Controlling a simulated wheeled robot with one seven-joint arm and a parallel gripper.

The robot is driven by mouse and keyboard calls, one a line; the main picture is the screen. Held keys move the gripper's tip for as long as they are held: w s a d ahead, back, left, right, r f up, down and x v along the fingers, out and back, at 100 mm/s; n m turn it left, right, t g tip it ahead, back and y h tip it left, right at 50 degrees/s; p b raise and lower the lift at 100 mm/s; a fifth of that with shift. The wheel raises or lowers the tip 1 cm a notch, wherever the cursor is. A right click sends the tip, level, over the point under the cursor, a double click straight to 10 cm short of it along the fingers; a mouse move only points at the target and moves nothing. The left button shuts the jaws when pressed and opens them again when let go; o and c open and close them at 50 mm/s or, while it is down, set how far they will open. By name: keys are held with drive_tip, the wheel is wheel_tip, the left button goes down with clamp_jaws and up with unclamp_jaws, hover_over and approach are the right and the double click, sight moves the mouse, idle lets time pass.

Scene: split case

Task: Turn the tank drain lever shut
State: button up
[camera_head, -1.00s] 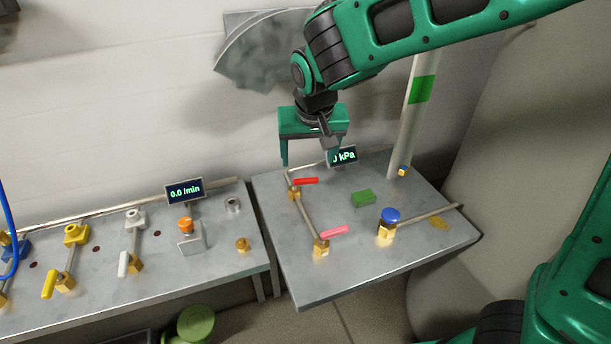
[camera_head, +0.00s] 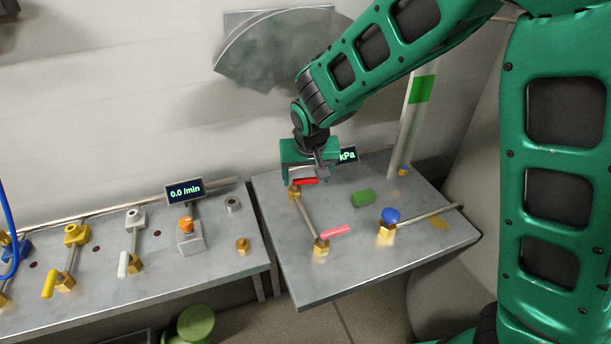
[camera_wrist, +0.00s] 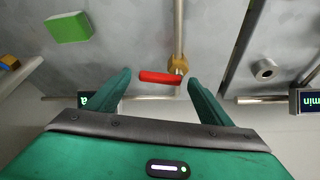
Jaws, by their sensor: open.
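A red lever (camera_head: 307,181) sits on a brass valve (camera_head: 294,193) at the back left of the right-hand bench. It points right, roughly crosswise to the pipe (camera_head: 307,217) running from the valve. A pink lever (camera_head: 335,231) on a second brass valve (camera_head: 321,248) stands nearer the front. I cannot tell which is labelled tank drain. My gripper (camera_head: 306,174) is open just above the red lever. In the wrist view the red lever (camera_wrist: 159,77) lies between the two spread fingers of my gripper (camera_wrist: 160,80), with a gap on both sides. The brass valve (camera_wrist: 178,66) is close to the right finger.
A kPa display (camera_head: 347,155) is partly hidden behind my gripper. A green block (camera_head: 362,197), a blue knob (camera_head: 390,215) and an upright post (camera_head: 412,120) stand to the right. The left bench (camera_head: 215,258) holds other valves and a 0.0 /min display (camera_head: 185,191).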

drive_tip(key=c, duration=1)
drive_tip(key=shift+w+d+n+y, duration=0.1)
drive_tip(key=shift+w+n+y, duration=0.15)
drive_tip(key=shift+n, duration=0.45)
drive_tip(key=shift+w+n+y, duration=0.15)
drive_tip(key=shift+n+y, duration=0.1)
drive_tip(key=shift+n, duration=0.45)
drive_tip(key=shift+c, duration=0.2)
drive_tip(key=o, duration=1)
drive_tip(key=shift+o, duration=0.2)
drive_tip(key=shift+r, duration=0.1)
drive_tip(key=v, duration=1)
drive_tip(key=shift+r, duration=0.3)
drive_tip(key=shift+s+d, duration=0.1)
drive_tip(key=shift+d, duration=0.05)
